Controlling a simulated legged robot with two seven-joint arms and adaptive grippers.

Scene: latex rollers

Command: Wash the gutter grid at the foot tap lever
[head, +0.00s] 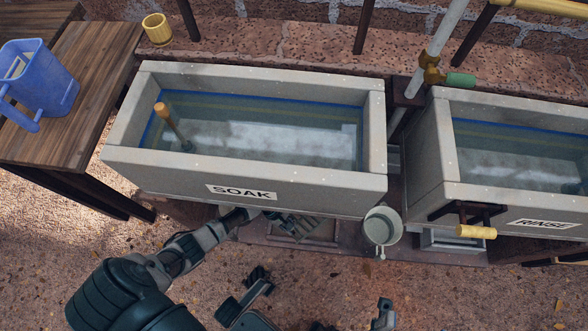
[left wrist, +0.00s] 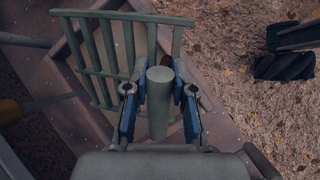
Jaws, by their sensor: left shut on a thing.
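The gutter grid is a grey-green barred frame with a round handle. It shows in the left wrist view (left wrist: 98,45) and partly in the head view (head: 300,226), low in front of the SOAK tank. My left gripper (head: 270,217) is shut on its handle; in the left wrist view the blue-padded fingers (left wrist: 160,95) press both sides of the handle. The grid is over a brown channel; I cannot tell whether it touches it. A tap with a green end (head: 458,80) is on a pipe between the tanks. I cannot clearly identify the foot lever.
The SOAK tank (head: 170,168) overhangs the grid. The RINSE tank (head: 425,160) stands right, with a yellow handle (head: 476,231) below its rim. A grey pot (head: 382,228) is between them. A blue jug (head: 40,80) stands on a wooden table (head: 95,70). The ground in front is mostly clear.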

